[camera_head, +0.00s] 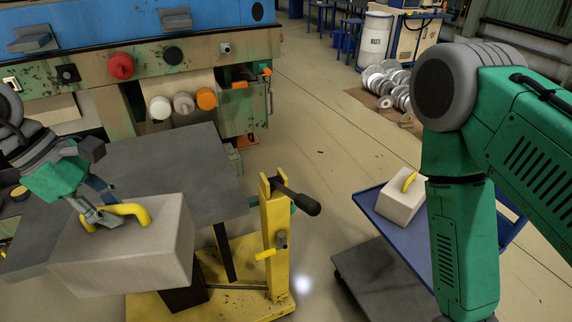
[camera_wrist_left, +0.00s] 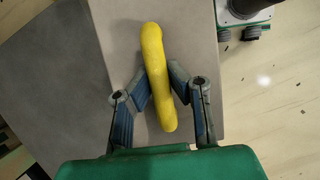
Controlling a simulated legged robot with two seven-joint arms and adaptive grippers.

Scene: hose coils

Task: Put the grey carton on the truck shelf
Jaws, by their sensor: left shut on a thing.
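The grey carton (camera_head: 125,262) has a yellow handle (camera_head: 134,211) on top and appears at the lower left of the head view. My left gripper (camera_head: 98,214) is shut on this handle. In the left wrist view the fingers (camera_wrist_left: 160,86) close on the handle (camera_wrist_left: 154,60) from both sides, over the carton's pale top (camera_wrist_left: 203,60). The carton overlaps the near part of the grey table (camera_head: 190,165); its underside is hidden, so I cannot tell whether it touches. The blue truck shelf (camera_head: 414,246) is at the right. My right gripper is out of view.
Another pale carton with a yellow handle (camera_head: 399,204) stands on the blue shelf. A yellow lift post with a black-knobbed lever (camera_head: 276,235) stands between table and truck. A green and blue machine (camera_head: 130,70) is behind the table. My right arm covers part of the truck.

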